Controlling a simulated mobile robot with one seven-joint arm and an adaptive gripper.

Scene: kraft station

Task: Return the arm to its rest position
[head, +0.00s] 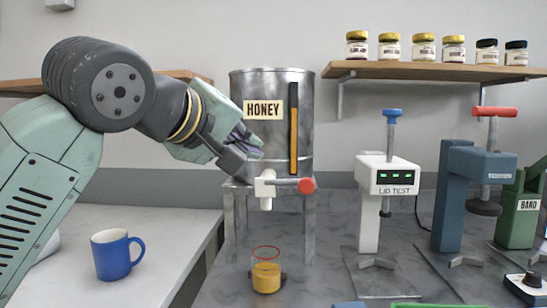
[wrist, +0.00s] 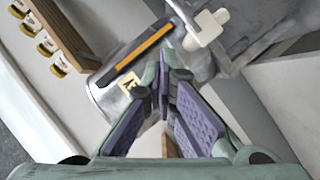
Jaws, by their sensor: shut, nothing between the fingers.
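My arm reaches in from the left in the head view. My gripper (head: 250,148) is in front of the lower left of the metal honey tank (head: 272,90), just above the tap. In the wrist view my gripper (wrist: 165,68) shows its purple-padded fingers closed together at the tips with nothing between them. The tank (wrist: 105,95) lies beyond the fingers there. I cannot tell whether the fingers touch it. A glass jar (head: 266,272) with amber contents stands below the tap.
A blue mug (head: 114,254) stands on the white counter at left. A white lid tester (head: 387,178), a blue press (head: 465,185) and a green band device (head: 518,210) stand at right. Several jars sit on the wall shelf (head: 430,71). Open air lies between tank and tester.

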